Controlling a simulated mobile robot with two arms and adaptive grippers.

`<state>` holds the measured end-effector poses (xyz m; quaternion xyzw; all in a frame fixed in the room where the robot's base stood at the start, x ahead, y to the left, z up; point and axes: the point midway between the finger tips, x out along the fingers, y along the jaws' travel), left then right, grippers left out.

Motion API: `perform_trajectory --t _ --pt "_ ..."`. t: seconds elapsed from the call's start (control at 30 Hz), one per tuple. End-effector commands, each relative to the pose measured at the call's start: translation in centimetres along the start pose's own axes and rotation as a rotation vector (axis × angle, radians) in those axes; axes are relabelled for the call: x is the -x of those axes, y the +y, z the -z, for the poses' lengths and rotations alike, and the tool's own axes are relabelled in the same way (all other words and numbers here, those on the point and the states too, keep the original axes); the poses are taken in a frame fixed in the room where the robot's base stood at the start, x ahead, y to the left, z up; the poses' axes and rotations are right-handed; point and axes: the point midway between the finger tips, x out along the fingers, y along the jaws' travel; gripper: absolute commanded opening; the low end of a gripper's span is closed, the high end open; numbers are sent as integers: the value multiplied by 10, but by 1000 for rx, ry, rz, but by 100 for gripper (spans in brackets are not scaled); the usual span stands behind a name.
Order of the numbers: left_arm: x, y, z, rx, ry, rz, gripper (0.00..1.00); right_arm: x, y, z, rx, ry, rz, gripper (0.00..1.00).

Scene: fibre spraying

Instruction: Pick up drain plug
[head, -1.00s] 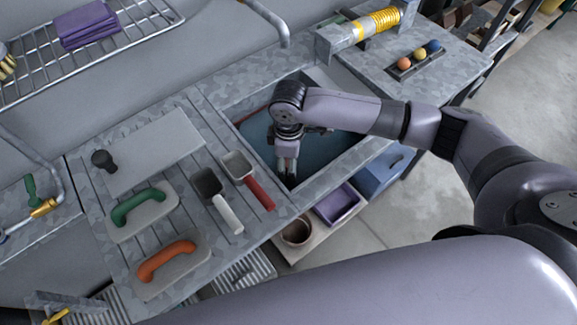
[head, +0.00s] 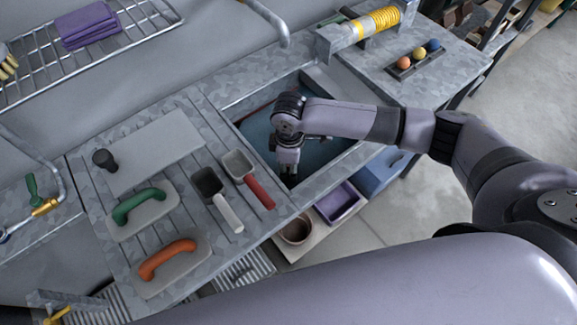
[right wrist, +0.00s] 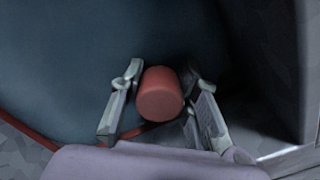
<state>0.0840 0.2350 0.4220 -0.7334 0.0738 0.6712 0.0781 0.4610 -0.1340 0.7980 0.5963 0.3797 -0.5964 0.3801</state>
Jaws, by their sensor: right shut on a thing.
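The drain plug (right wrist: 160,93) is a short red cylinder in the right wrist view. It sits between the two fingers of my right gripper (right wrist: 163,84), which is shut on it. In the head view my right gripper (head: 288,163) points down inside the sink basin (head: 257,130), and the plug is hidden there. A thin red line, maybe a cord, runs from the lower left toward the plug in the right wrist view. I cannot tell whether the plug is clear of the basin floor. My left gripper is not in view.
A faucet spout (head: 270,20) hangs behind the basin.

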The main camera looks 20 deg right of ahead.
Motion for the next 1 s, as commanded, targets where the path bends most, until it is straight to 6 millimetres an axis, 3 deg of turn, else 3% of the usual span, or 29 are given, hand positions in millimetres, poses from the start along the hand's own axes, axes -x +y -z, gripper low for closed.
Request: perform_trajectory --t 0.3,0.67,0.87,1.0 --pt "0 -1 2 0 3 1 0 0 0 0 0 0 0 0" --pt "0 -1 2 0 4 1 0 6 1 0 -1 2 -1 0" --pt "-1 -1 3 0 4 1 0 32 1 1 2 4 -3 0" --pt "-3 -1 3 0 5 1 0 67 2 1 1 6 -5 0"
